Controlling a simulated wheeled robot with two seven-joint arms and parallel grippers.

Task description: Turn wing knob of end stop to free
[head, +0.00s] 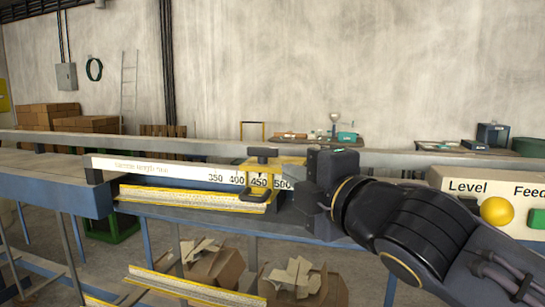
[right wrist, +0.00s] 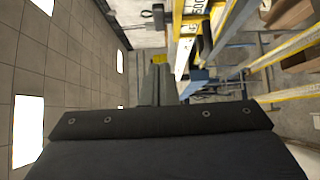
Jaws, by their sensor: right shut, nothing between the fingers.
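The end stop (head: 282,162) is a yellow bracket on the white ruled rail (head: 150,170), near the 450 mark. Its black wing knob (head: 263,152) stands on top, and a black handle shows at the bracket's lower front. My right gripper (head: 300,196) comes in from the right, just beside the end stop. Its fingers are shut with nothing between them. In the right wrist view the closed fingers (right wrist: 158,82) point toward yellow and black parts at the top. I cannot tell whether they touch the end stop. My left gripper is not in view.
A panel (head: 470,201) with a yellow ball knob and a green button stands at the right. Blue-framed rails run across the view. Cardboard boxes with paper scraps (head: 210,264) lie below. A back table holds small items.

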